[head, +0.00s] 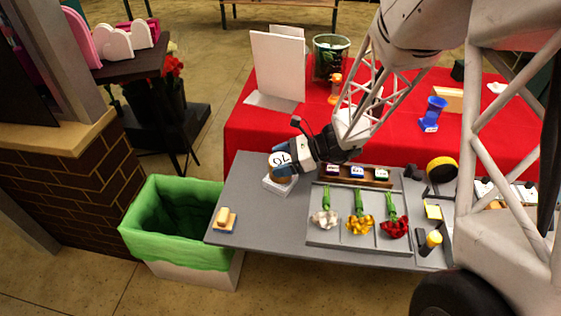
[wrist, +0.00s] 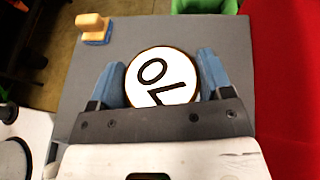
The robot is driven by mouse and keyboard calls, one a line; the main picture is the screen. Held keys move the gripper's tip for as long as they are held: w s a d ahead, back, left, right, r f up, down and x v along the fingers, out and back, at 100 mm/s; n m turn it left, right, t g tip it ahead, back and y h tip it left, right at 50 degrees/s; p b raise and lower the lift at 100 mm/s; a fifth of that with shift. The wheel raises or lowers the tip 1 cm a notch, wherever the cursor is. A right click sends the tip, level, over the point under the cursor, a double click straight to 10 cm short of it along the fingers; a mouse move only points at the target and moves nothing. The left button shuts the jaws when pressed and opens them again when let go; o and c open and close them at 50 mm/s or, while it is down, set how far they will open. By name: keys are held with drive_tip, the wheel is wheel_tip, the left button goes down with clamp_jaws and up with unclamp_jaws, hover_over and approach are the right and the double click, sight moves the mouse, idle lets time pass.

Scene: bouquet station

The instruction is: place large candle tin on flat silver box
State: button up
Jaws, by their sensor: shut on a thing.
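The large candle tin (head: 279,160) is round with a white top bearing dark characters and a brown rim. It also shows in the wrist view (wrist: 160,72), upright between two blue fingers. My gripper (head: 284,165) is shut on the tin from its sides. The flat silver box (head: 279,185) is a pale low block at the left part of the grey table, directly below the tin in the head view. Whether the tin touches the box or hangs just above it I cannot tell. The box is hidden in the wrist view.
A wooden stamp-like block on a blue base (head: 225,219) stands near the grey table's (head: 250,235) left front corner. A tray (head: 320,236) with three flowers lies to the right. A green-lined bin (head: 150,246) stands left of the table. A red-covered table (head: 250,130) is behind.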

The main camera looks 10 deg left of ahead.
drive_tip(key=shift+f, duration=0.2)
drive_tip(key=shift+f, duration=0.1)
drive_tip(key=o, duration=1.1)
drive_tip(key=shift+c, duration=0.2)
drive_tip(key=v, duration=1.2)
drive_tip(key=shift+r, duration=0.3)
